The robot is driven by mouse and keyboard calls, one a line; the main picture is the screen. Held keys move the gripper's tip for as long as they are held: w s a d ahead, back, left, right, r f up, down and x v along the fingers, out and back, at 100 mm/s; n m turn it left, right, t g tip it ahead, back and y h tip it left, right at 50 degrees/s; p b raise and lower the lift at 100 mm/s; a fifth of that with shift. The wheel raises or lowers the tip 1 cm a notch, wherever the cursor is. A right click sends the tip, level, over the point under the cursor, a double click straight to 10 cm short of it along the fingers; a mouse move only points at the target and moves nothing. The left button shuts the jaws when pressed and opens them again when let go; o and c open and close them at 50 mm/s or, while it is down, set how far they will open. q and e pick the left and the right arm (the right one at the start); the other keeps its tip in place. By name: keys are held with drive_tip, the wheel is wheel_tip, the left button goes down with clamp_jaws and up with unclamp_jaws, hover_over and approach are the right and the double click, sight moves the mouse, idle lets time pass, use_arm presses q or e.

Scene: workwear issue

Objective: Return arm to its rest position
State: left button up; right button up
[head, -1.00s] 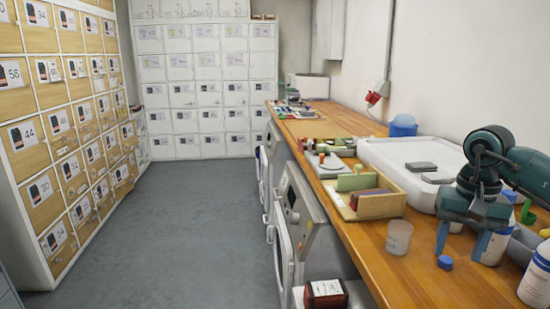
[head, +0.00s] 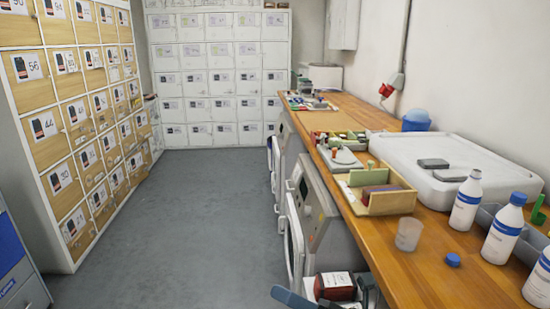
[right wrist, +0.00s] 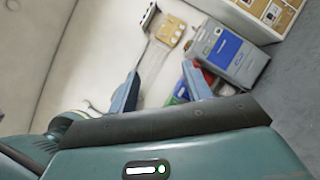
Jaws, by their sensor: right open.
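My right gripper (head: 323,290) shows at the bottom edge of the head view, low beside the front of the counter. Only parts of its blue-grey fingers are visible there. In the right wrist view its two fingers (right wrist: 160,90) stand apart, with nothing held between them. Most of my right arm is out of the head view. My left gripper is in neither view.
The wooden counter (head: 402,272) runs along the right with white bottles (head: 503,232), a clear cup (head: 409,234) and a white tray lid (head: 440,180). A red-and-black box (head: 335,287) is close to the gripper. Grey floor (head: 190,220) lies open before the lockers (head: 220,85).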

drive_tip(key=s+d+f+n+t+h, duration=0.1)
drive_tip(key=s+d+f+n+h, duration=0.3)
drive_tip(key=f+n, duration=0.3)
drive_tip(key=s+d+f+n+t+h+p, duration=0.1)
drive_tip(key=s+d+f+n+h, duration=0.3)
drive_tip(key=n, duration=1.2)
drive_tip(key=s+d+f+n+t+h+p, duration=0.1)
drive_tip(key=s+d+f+n+h, duration=0.3)
drive_tip(key=f+n+h, duration=0.4)
wheel_tip(320, 180, down, 4)
drive_tip(key=n, duration=0.4)
drive_tip(key=shift+s+d+r+n+h, duration=0.15)
drive_tip(key=shift+s+r+n+h, duration=0.1)
drive_tip(key=shift+n+h, duration=0.05)
